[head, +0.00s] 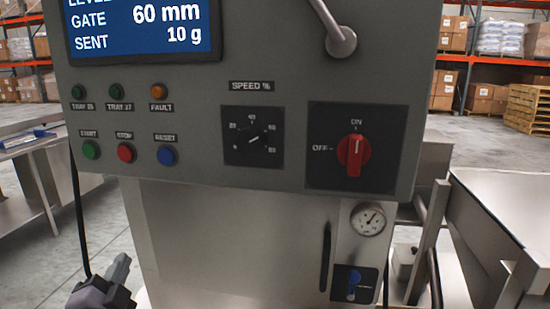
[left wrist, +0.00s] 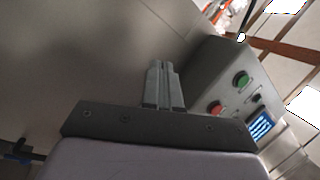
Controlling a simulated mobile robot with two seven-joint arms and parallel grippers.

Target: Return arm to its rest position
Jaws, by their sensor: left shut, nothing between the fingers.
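My left gripper (head: 121,266) is low at the left in the head view, below the grey control panel (head: 215,175) and apart from it. In the left wrist view its two fingers (left wrist: 160,68) are together with nothing between them. The panel carries a screen (head: 140,25) reading gate 60 mm and sent 10 g. Below it are a green start button (head: 91,150), a red stop button (head: 126,152) and a blue reset button (head: 167,155). The red switch (head: 353,155) points up to ON. My right gripper is in neither view.
A speed dial (head: 253,137) sits mid-panel. Below the panel are a pressure gauge (head: 368,220) and a small blue-handled valve (head: 353,284). A steel table (head: 30,150) stands left, a steel bin (head: 500,215) right. Boxes on racks are far behind. Open floor shows on both sides.

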